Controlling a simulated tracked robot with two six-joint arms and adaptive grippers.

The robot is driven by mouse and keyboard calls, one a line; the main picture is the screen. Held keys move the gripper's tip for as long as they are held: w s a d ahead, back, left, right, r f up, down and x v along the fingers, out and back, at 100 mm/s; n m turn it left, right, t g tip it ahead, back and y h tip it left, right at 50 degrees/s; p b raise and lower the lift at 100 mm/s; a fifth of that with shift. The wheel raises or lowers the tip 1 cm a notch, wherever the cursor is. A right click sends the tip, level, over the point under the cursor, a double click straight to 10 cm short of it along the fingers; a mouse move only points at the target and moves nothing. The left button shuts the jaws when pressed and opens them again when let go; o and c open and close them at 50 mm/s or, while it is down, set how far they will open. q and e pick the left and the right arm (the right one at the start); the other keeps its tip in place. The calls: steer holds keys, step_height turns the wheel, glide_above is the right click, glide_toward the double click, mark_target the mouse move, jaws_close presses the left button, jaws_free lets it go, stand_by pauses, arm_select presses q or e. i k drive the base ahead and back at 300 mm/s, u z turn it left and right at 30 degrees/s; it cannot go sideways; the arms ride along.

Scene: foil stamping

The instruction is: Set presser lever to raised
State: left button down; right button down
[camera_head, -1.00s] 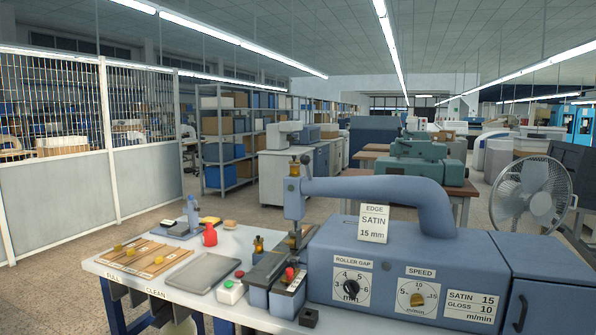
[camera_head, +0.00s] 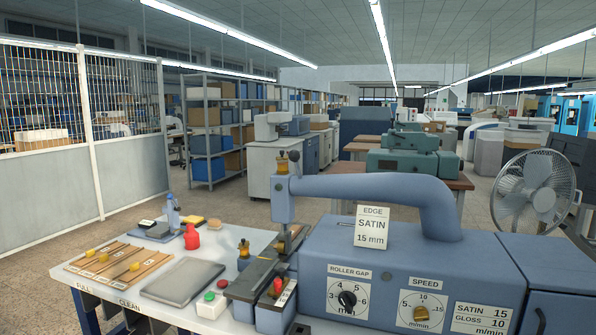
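The blue-grey foil stamping machine (camera_head: 400,255) stands on the table's right part, its curved arm reaching left to an upright head (camera_head: 283,200). A small lever with a red knob (camera_head: 277,286) stands on a blue block at the front left of the machine, beside a small white label. I cannot read that label or tell whether this is the presser lever, nor its setting. A brass-coloured fitting (camera_head: 282,164) tops the head. Neither of my grippers is in view.
A fan (camera_head: 537,190) stands at right. Open floor lies left of the table.

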mark_target(294, 155)
steer(key=k, duration=1.3)
steer(key=u, duration=0.3)
steer(key=i, duration=0.65)
steer(key=u, duration=0.55)
steer(key=i, duration=0.65)
steer(key=z, duration=0.7)
steer(key=i, duration=0.85)
steer(key=z, duration=0.5)
